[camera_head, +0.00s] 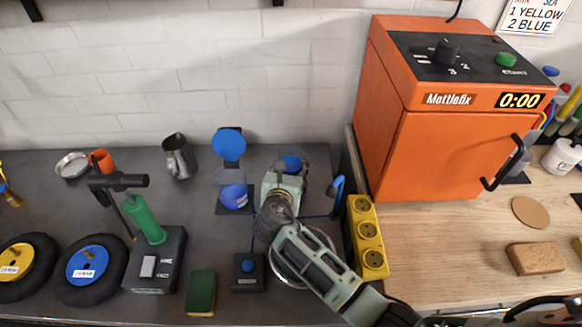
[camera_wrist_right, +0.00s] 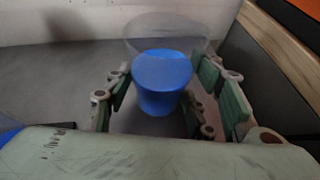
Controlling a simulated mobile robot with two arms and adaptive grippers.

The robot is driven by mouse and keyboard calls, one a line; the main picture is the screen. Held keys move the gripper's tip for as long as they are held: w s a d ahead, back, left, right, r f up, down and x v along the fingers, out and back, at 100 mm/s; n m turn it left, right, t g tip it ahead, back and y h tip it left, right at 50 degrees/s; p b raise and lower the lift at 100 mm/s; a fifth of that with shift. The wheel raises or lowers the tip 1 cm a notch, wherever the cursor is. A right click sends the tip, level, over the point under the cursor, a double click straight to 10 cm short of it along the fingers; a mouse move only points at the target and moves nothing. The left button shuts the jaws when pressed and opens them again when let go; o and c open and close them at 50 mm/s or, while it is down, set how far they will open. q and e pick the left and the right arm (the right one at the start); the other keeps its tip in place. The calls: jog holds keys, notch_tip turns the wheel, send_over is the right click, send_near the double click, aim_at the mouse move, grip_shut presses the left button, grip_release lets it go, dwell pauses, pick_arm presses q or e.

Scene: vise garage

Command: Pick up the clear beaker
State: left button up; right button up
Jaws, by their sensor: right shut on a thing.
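The clear beaker (camera_wrist_right: 161,85), with blue liquid in its lower part, is between the green finger pads of my right gripper (camera_wrist_right: 165,92) in the right wrist view. In the head view, my right gripper (camera_head: 286,178) reaches over the dark bench, and the beaker's blue content (camera_head: 291,162) shows just behind it; the gripper hides much of the beaker. The right gripper is shut on it. The beaker looks about upright; I cannot tell whether its base touches the bench. My left gripper is not in view.
Left of my gripper is a stand with a blue disc (camera_head: 229,144) and a round vessel of blue liquid (camera_head: 234,195). A yellow socket strip (camera_head: 367,236) and orange oven (camera_head: 440,150) are to the right. A metal jug (camera_head: 179,157) stands further left.

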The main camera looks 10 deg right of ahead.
jog(key=shift+c, duration=0.9)
jog(key=shift+r, duration=0.2)
